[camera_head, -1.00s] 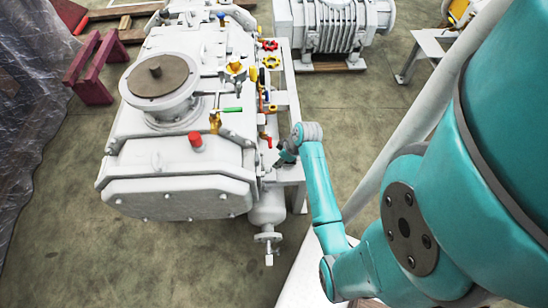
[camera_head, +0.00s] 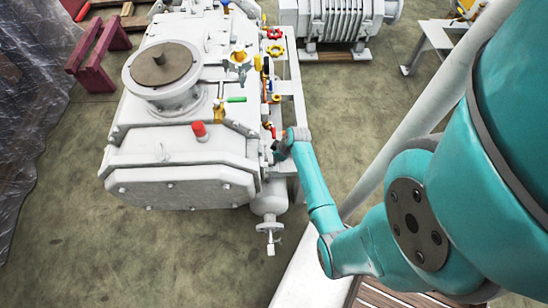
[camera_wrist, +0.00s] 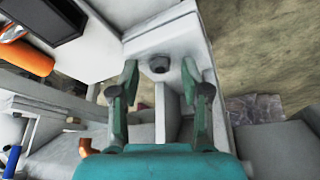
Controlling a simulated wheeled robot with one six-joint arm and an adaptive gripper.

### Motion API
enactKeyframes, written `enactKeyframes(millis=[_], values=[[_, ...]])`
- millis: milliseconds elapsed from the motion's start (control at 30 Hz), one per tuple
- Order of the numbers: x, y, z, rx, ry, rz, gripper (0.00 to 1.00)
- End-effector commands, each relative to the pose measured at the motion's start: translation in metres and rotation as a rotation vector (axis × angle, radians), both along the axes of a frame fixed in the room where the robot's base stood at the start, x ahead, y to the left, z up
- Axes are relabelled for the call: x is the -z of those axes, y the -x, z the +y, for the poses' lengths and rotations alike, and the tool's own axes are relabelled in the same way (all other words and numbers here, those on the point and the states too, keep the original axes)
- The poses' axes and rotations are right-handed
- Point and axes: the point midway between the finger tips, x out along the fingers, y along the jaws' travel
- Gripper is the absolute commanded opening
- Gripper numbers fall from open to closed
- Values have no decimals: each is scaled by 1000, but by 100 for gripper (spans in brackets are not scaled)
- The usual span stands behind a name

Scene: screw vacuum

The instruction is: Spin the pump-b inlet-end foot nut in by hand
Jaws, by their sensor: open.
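A dark round nut (camera_wrist: 158,63) sits on a pale foot plate (camera_wrist: 165,40) in the wrist view, and I take it for the foot nut. My gripper (camera_wrist: 160,88) is open, with one green finger on each side of the picture. The nut lies beyond the fingertips, roughly centred between them and apart from both. In the head view my gripper (camera_head: 279,150) is low beside the right side of the large white pump (camera_head: 180,150), near its front end. The nut cannot be made out there.
In the wrist view a black box (camera_wrist: 50,15) and an orange pipe (camera_wrist: 27,58) are at upper left. In the head view a white handwheel valve (camera_head: 269,228) hangs below the pump's front corner. Red and yellow valve handles (camera_head: 275,42) line its right side. Open floor (camera_head: 350,110) lies to the right.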

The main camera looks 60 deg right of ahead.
Motion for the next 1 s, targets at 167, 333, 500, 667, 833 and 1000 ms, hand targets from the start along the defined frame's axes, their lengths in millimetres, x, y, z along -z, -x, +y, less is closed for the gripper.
enactKeyframes(millis=[167, 333, 500, 667, 833, 1000], values=[[1, 0, 0, 0, 0, 0, 47], [1, 0, 0, 0, 0, 0, 25], [1, 0, 0, 0, 0, 0, 0], [1, 0, 0, 6, 0, 0, 0], [1, 0, 1, 48, 0, 1, 0], [1, 0, 2, 142, 1, 0, 0]])
